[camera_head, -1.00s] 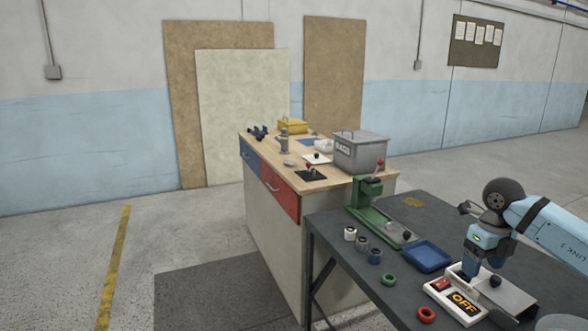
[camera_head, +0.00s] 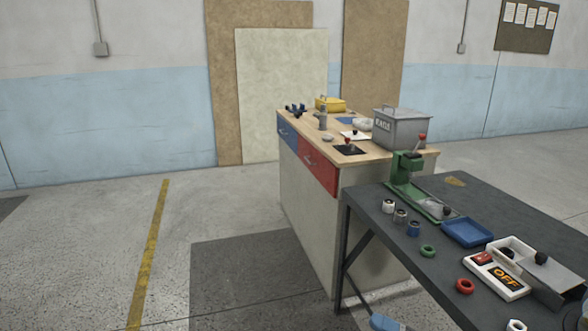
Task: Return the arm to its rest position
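Neither gripper's fingers show in the head view. The dark table (camera_head: 375,204) stands at the right. On it a white panel (camera_head: 508,293) reads OFF beside a red button (camera_head: 482,259). Behind the panel is a white and grey fixture (camera_head: 548,270) with a black knob.
The table also holds a green lever press (camera_head: 403,170), a blue tray (camera_head: 467,232), a green ring (camera_head: 427,251), a red ring (camera_head: 464,286) and several small cylinders. A wooden-topped cabinet (camera_head: 316,205) with a grey box (camera_head: 400,128) stands behind. The floor at left is clear.

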